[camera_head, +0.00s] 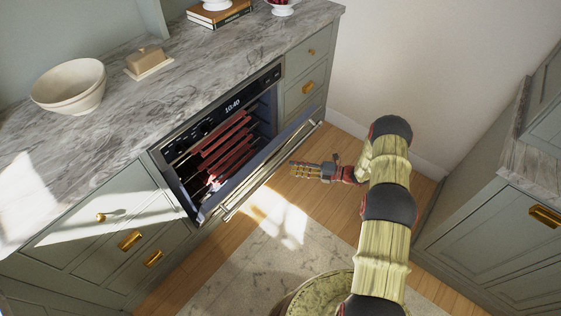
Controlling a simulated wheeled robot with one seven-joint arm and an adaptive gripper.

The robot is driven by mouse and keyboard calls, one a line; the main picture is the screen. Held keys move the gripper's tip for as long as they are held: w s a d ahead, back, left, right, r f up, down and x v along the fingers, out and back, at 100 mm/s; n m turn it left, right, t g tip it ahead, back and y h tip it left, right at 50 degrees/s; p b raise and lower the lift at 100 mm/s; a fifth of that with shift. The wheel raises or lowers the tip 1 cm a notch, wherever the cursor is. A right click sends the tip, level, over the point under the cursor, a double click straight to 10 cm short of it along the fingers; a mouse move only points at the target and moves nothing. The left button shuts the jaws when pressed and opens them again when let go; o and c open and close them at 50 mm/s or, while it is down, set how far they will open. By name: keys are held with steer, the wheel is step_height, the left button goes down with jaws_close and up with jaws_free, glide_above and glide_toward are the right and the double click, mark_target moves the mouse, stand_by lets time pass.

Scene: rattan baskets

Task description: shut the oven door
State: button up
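The oven (217,137) is built into the grey-green cabinets under the counter, with a lit clock on its black panel and red-toned racks showing inside. Its door (268,164) is partly open, tilted outward from the bottom, with a long metal handle (275,172) along its outer edge. My gripper (293,170) is to the right of the door, close to the handle, with its fingers pointing left towards it. I cannot tell whether the fingers touch the door. They look small here, and whether they are open or shut is unclear.
A marble counter (190,75) runs above the oven, with a cream bowl (70,88) and a butter dish (148,62) on it. Another cabinet (490,225) stands at the right. Wooden floor (323,200) and a pale rug (235,270) lie between.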

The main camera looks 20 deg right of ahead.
mark_target(282, 164)
steer(key=w+a, duration=0.1)
steer(key=a, duration=0.1)
steer(key=w+a+m+b, duration=0.1)
steer(key=a, duration=0.1)
steer(key=w+a+m+b, duration=0.1)
steer(key=w+a, duration=0.1)
steer(key=shift+a+f, duration=0.15)
steer(key=shift+a, duration=0.25)
steer(key=c, duration=0.4)
jaws_close()
stand_by(0.5)
